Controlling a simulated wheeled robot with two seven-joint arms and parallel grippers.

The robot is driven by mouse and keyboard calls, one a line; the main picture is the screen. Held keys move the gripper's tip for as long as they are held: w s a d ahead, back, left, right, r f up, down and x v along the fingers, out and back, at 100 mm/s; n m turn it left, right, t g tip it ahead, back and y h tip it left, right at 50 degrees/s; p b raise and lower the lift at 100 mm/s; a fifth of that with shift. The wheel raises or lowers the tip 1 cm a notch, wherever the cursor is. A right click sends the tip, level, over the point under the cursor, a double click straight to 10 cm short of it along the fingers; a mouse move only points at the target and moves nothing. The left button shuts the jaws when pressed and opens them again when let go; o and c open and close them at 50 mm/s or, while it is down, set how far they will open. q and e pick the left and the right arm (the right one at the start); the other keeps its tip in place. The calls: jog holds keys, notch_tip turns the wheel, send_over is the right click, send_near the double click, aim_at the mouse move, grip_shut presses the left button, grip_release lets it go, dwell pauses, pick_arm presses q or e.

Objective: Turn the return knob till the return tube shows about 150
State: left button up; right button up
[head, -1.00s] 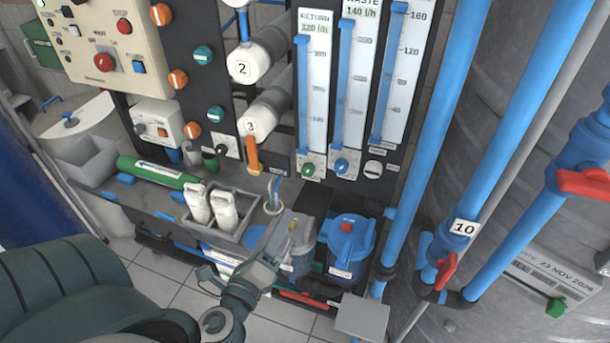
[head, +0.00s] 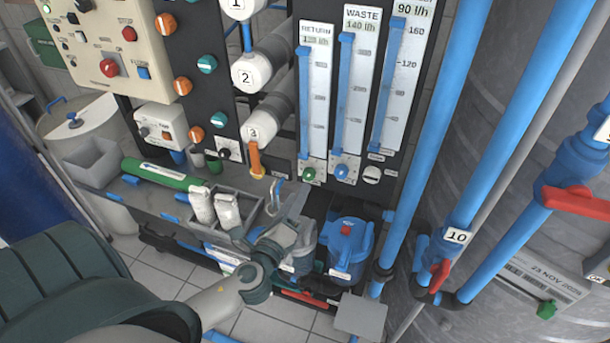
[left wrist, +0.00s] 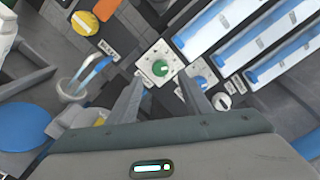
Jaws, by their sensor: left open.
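The return knob (head: 309,174) is a small green dial on a white plate below the RETURN tube (head: 314,100). The tube's label reads about 120 l/h, and its blue column stands high. My left gripper (head: 291,207) is just below the knob and slightly left of it. In the left wrist view the green knob (left wrist: 160,68) shows ahead, roughly between the two open fingers (left wrist: 163,92), and they look apart from it. The gripper is empty. My right gripper is in neither view.
The blue waste knob (head: 341,172) sits close to the right, with a white knob (head: 372,174) beyond it. An orange-handled valve (head: 255,160) is to the left. A blue filter housing (head: 347,247) stands below, and blue pipes rise at the right.

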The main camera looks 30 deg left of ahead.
aim_at(307, 177)
pick_arm(q)
jog(key=p+x, duration=0.1)
jog(key=x, duration=0.6)
jog(key=shift+p, duration=0.35)
jog(key=c, duration=1.1)
